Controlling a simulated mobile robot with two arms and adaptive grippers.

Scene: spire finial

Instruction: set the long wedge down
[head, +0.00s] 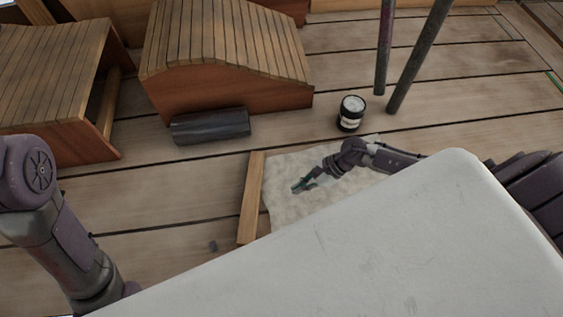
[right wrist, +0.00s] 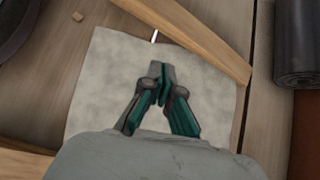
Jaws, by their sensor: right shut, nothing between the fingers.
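The long wedge (head: 251,198) is a pale wooden strip lying along the left edge of a light cloth mat (head: 285,170). In the right wrist view the long wedge (right wrist: 190,42) lies slanted across the mat's edge (right wrist: 85,105). My right gripper (head: 298,187), with green fingers, is over the mat to the right of the wedge. In the right wrist view its fingertips (right wrist: 161,76) are together with nothing between them, apart from the wedge. My left arm shows at the left of the head view, but its gripper does not.
A dark roll (head: 211,126) lies beside a slatted wooden box (head: 228,70). My pale body covers the lower right. Planks left of the mat are mostly clear.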

